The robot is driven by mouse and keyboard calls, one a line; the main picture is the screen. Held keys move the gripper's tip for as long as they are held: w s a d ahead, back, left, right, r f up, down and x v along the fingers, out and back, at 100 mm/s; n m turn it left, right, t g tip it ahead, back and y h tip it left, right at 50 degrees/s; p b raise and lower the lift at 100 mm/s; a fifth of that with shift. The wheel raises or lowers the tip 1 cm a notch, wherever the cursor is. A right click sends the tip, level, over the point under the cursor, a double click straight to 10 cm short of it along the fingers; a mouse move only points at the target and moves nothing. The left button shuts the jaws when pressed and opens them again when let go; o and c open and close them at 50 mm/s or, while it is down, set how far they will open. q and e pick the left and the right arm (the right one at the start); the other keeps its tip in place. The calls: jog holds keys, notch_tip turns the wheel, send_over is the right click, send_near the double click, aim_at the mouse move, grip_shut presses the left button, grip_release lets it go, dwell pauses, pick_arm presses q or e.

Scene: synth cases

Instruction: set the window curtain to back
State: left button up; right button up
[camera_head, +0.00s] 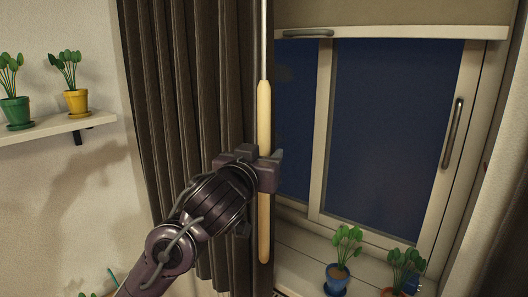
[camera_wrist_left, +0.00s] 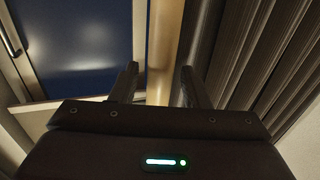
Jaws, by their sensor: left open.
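The window curtain (camera_head: 165,90) is dark brown and pleated, and hangs left of the window. It also shows at the right in the left wrist view (camera_wrist_left: 240,50). A pale wooden wand (camera_head: 264,105) on a thin metal rod hangs upright in front of the curtain's right edge. My left gripper (camera_head: 266,165) is at the middle of the wand. In the left wrist view the open fingers (camera_wrist_left: 158,85) stand on either side of the wand (camera_wrist_left: 164,50), with gaps showing. My right gripper is not in view.
The window (camera_head: 390,130) has a white frame and a grey handle (camera_head: 453,133). Potted plants (camera_head: 338,275) stand on the sill at the lower right. A wall shelf (camera_head: 60,128) at the left holds a green pot (camera_head: 16,112) and a yellow pot (camera_head: 77,101).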

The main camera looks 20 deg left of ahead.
pick_arm(q)
jog(key=shift+w, duration=0.45)
jog(key=shift+c, duration=0.4)
grip_shut()
